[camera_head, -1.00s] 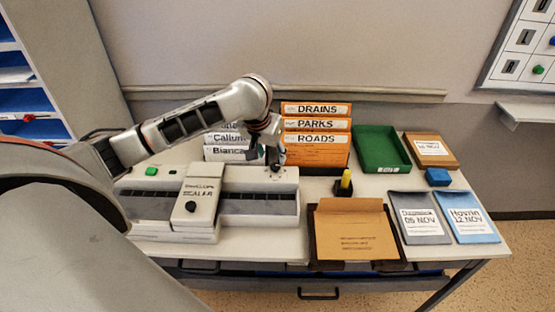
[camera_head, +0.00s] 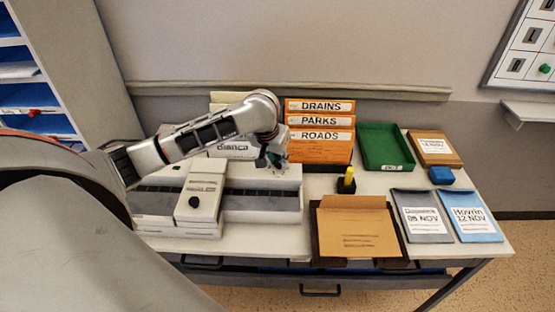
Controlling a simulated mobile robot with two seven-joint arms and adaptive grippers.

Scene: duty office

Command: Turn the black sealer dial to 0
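My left gripper (camera_head: 271,162) points down at the back right of the sealer's top, well to the right of that knob. Its dark fingers are small and partly hidden by the wrist, so their opening and any contact are unclear. The spot on the sealer under the fingers is covered. My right gripper is not in view.
Orange binders (camera_head: 319,146) stand just right of my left gripper. Bare tabletop shows at the front left.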

